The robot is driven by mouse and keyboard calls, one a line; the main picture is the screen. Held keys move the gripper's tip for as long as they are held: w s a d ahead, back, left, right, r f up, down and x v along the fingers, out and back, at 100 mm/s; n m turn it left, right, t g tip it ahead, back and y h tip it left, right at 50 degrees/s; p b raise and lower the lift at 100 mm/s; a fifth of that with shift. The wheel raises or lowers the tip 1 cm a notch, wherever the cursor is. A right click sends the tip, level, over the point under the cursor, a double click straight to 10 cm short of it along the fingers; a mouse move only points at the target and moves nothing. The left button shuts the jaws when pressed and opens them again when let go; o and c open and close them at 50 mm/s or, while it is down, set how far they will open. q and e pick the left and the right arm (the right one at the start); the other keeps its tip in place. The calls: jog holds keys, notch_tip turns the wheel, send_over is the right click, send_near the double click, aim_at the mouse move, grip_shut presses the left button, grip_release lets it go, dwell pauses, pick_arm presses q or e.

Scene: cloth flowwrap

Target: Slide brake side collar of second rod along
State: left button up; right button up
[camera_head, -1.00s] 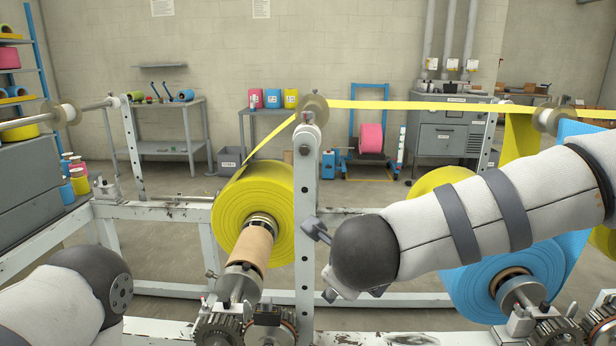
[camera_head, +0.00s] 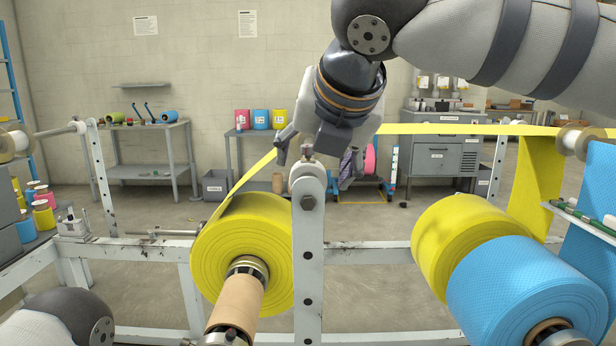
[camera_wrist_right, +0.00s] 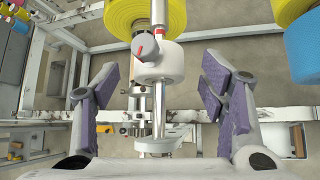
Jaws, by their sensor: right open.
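My right gripper (camera_head: 316,162) points down over the top of the middle white post (camera_head: 308,245). In the right wrist view the gripper (camera_wrist_right: 156,88) is open, with purple-padded fingers on both sides of a steel rod (camera_wrist_right: 158,147). A white cylinder, apparently the collar (camera_wrist_right: 165,62), sits around this rod, with a red-marked knob (camera_wrist_right: 145,50) on its left. The fingers are apart from it, with gaps on both sides. In the head view the gripper and post top hide most of the rod. My left gripper is out of view; only a left arm joint shows, bottom left.
A yellow roll (camera_head: 238,250) on a brown core stands left of the post. Another yellow roll (camera_head: 455,235) and a blue roll (camera_head: 530,285) are on the right. A yellow web (camera_head: 450,129) runs across behind the gripper. White frame rails cross below.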

aim_at(313, 164)
jog(key=x, duration=0.4)
jog(key=shift+w+a+f, duration=0.15)
jog(key=shift+w+f, duration=0.1)
jog(key=shift+w, duration=0.1)
grip_shut()
jog(key=shift+w+r, duration=0.1)
jog(key=shift+w, duration=0.15)
jog(key=w, duration=0.5)
jog(key=shift+w, duration=0.4)
jog(key=shift+s, duration=0.1)
grip_release()
